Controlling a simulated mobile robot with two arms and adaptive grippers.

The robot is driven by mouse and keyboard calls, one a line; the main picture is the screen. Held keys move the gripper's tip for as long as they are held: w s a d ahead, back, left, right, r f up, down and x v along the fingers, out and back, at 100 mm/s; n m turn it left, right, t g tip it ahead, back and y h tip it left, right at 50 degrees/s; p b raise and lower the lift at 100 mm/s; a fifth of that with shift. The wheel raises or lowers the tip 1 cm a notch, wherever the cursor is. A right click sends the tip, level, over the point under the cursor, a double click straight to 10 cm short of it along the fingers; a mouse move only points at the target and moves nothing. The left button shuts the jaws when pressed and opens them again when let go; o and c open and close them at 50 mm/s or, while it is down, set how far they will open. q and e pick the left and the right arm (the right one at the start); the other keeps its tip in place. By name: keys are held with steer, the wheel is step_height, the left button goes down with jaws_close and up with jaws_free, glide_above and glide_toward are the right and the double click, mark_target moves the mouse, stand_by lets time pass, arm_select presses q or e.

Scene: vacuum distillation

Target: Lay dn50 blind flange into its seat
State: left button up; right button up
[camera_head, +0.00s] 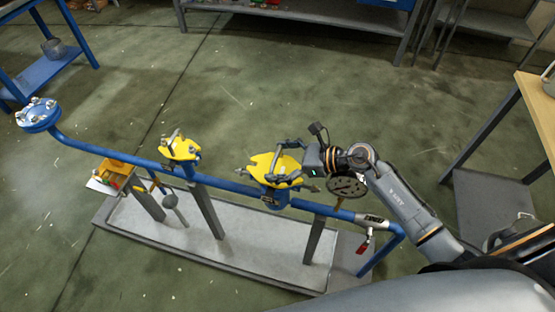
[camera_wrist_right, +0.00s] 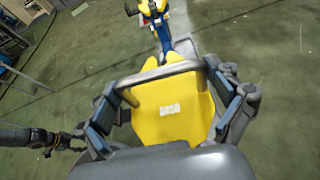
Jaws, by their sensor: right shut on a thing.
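The yellow blind flange (camera_head: 262,164) has a grey bar handle across its top and sits at the upright blue branch (camera_head: 268,199) of the pipe, right of middle. In the head view I cannot tell whether it rests flat in the seat or is just above it. In the right wrist view its yellow plate (camera_wrist_right: 172,118) carries a pale label that is blurred. My right gripper (camera_head: 291,163) is shut on the flange, its fingers on both sides by the handle (camera_wrist_right: 165,72). The seat face is hidden under the flange.
A smaller yellow flange (camera_head: 182,148) sits on the same blue pipe (camera_head: 125,153). A bolted blue flange (camera_head: 38,114) ends the pipe at left. A dark round disc (camera_head: 347,187) stands close to my right gripper. A red-handled valve (camera_head: 364,245) hangs at right.

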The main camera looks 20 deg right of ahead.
steer(key=shift+w+f+b, duration=0.1)
steer(key=shift+f+b, duration=0.05)
steer(key=shift+b, duration=0.3)
stand_by(0.3)
steer(key=o, duration=1.5)
steer(key=shift+f, duration=0.25)
step_height(320, 180, up, 10)
steer(key=shift+r, duration=0.2)
